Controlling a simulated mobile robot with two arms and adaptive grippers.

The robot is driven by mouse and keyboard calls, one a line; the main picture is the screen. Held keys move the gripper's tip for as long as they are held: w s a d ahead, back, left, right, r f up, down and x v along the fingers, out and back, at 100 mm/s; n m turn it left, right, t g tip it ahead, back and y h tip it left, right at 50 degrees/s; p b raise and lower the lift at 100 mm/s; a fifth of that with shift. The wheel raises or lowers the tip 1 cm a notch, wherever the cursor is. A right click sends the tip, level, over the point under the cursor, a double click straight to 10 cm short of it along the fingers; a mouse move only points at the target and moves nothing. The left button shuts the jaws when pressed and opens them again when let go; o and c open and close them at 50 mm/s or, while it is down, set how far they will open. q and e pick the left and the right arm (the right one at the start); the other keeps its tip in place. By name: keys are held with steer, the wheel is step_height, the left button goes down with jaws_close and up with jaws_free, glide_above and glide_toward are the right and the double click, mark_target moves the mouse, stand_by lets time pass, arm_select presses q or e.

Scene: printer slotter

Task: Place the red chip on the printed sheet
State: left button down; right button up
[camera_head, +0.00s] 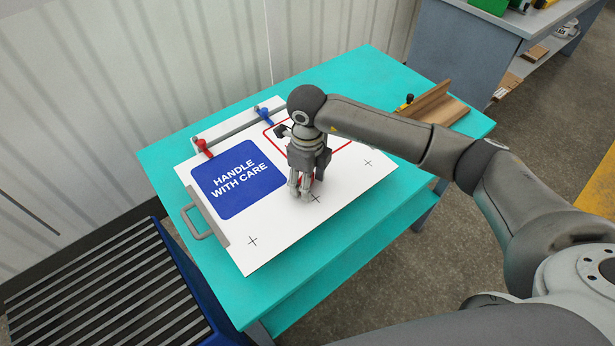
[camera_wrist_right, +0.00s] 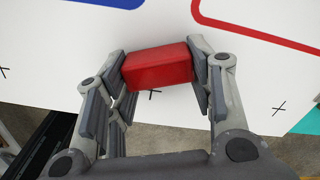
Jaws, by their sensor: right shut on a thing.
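The red chip (camera_wrist_right: 158,68) is a small red block between the fingers of my right gripper (camera_wrist_right: 160,72), which is shut on it. In the head view my right gripper (camera_head: 306,190) points down over the printed sheet (camera_head: 275,235), and only a little red shows between its fingers. The sheet is white, with a blue "HANDLE WITH CARE" block (camera_head: 238,195), a red outline (camera_head: 340,146) partly hidden by my arm, and black crosses. The gripper is over the part right of the blue block, near the front cross. I cannot tell whether the chip touches the sheet. My left gripper is out of view.
The sheet lies on a teal table (camera_head: 370,225). A bar with a red clamp (camera_head: 204,147) and a blue clamp (camera_head: 262,112) runs along its back edge; a metal handle (camera_head: 200,222) is at its left. A wooden piece (camera_head: 445,112) stands at right. A slatted rack (camera_head: 110,295) is at lower left.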

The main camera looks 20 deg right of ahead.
steer(key=shift+f, duration=0.1)
steer(key=shift+f+b, duration=0.15)
steer(key=shift+b, duration=0.15)
steer(key=o, duration=0.9)
steer(key=shift+c, duration=0.2)
steer(key=shift+r+p, duration=0.4)
steer(key=shift+r+b, duration=0.35)
step_height(320, 180, up, 11)
steer(key=b, duration=0.2)
steer(key=shift+b, duration=0.3)
